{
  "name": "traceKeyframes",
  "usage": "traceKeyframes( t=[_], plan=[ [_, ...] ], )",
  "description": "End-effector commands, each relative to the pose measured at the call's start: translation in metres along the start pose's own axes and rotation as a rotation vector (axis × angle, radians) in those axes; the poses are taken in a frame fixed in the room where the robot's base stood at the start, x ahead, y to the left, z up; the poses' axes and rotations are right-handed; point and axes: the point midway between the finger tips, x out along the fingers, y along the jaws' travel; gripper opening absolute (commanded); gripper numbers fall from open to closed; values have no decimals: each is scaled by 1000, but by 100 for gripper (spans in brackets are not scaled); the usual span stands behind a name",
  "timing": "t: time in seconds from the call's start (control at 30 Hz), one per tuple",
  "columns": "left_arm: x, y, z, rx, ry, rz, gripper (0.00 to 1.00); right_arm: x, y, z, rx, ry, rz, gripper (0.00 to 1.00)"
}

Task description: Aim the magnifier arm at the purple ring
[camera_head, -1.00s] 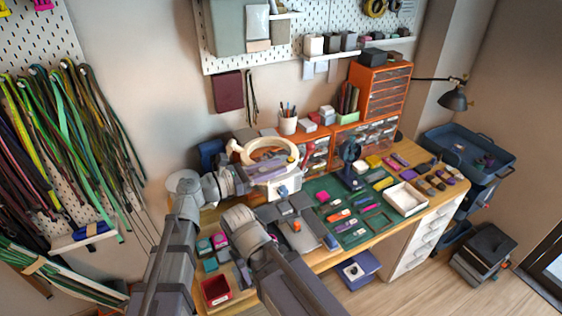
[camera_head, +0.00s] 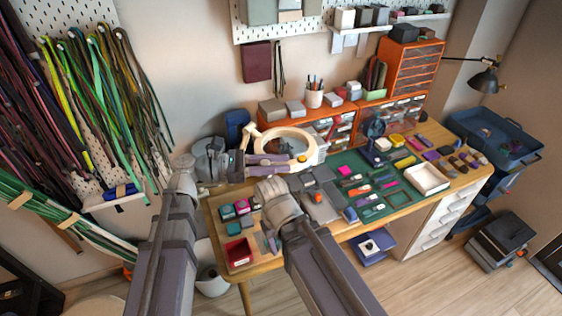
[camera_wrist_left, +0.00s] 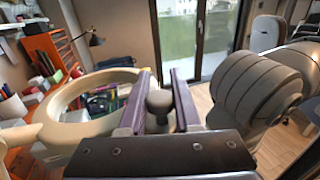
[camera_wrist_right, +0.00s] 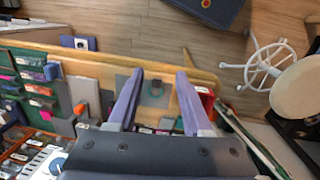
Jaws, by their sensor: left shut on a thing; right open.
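The magnifier's cream ring head (camera_head: 311,136) stands over the back left of the bench; it also shows large in the left wrist view (camera_wrist_left: 72,86). My left gripper (camera_head: 288,160) reaches across the near side of the ring. In the left wrist view, its purple fingers (camera_wrist_left: 165,95) are shut on a dark rounded knob (camera_wrist_left: 160,101) beside the ring. My right gripper (camera_wrist_right: 158,98) is open and empty, with its fingers apart above the bench's front edge. I cannot make out a purple ring in any view.
A green mat (camera_head: 385,203) with several small coloured items and a white tray (camera_head: 428,180) cover the bench's right part. Orange drawer units (camera_head: 413,72) stand behind. A red box (camera_head: 238,251) sits at the front left. Cords hang on the left wall.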

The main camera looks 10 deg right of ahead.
Motion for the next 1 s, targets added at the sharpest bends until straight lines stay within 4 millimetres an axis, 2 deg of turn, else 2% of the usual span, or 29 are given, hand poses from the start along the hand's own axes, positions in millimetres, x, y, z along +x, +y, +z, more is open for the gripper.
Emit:
traceKeyframes(
  t=[0.17, 0.2, 0.43, 0.73, 1.0],
  plan=[
    [0, 0, 0, 0, -1, 0, 0, 0, 0, 0, 0, 0, 0, 50],
    [0, 0, 0, 0, -1, 0, 35, 0, 0, 0, 0, 0, 0, 50],
    [0, 0, 0, 0, -1, 0, 61, 0, 0, 0, 0, 0, 0, 50],
    [-4, 1, 0, 0, 0, 2, 61, 0, 0, 0, 0, 0, 0, 50],
    [-45, 2, 0, 0, 0, 4, 61, 0, 0, 0, 0, 0, 0, 50]
  ],
)
